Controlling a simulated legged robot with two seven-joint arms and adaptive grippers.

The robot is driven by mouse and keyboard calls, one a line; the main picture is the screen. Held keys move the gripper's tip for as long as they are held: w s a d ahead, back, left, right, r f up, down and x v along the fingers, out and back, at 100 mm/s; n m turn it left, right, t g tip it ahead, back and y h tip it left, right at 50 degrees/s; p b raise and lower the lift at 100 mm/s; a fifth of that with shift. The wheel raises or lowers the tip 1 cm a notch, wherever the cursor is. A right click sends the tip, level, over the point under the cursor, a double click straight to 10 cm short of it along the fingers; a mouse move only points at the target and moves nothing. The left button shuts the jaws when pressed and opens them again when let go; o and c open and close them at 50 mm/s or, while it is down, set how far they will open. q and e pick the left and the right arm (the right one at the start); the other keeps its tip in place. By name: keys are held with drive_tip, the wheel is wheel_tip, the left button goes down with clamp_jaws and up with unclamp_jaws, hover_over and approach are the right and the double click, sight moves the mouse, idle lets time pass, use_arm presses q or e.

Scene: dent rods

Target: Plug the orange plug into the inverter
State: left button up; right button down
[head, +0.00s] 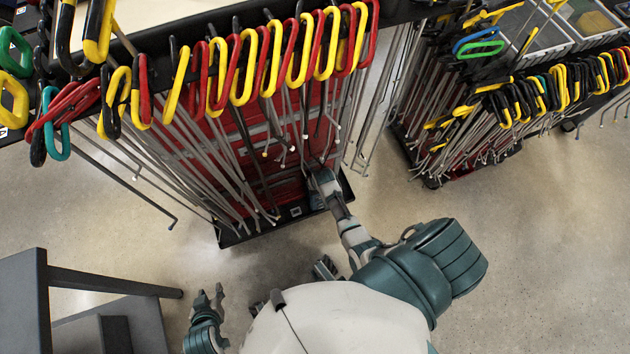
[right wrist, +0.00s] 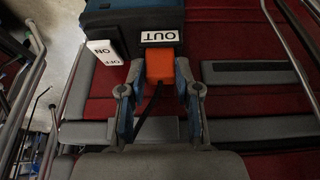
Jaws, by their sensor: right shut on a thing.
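In the right wrist view, the orange plug (right wrist: 160,66) sits between the fingers of my right gripper (right wrist: 158,92), which is shut on it. A black cable (right wrist: 147,115) runs down from the plug. The inverter (right wrist: 118,20) is a dark blue box with an OUT label (right wrist: 159,37) and a white ON/OFF switch (right wrist: 104,52). The plug is directly below the OUT label, against the inverter's face; I cannot tell how deep it sits. In the head view, my right gripper (head: 320,178) reaches into the red-backed rack. My left gripper (head: 207,301) is open and empty, low above the floor.
Long metal rods with coloured loop handles (head: 245,70) hang in front of the red rack (head: 262,150), close to my right arm. A second rod rack (head: 465,130) stands at the right. A grey bench (head: 90,310) is at lower left. The floor (head: 540,230) at right is clear.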

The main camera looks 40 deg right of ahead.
drive_tip(key=shift+f, duration=0.15)
drive_tip(key=shift+c, duration=1.2)
unclamp_jaws()
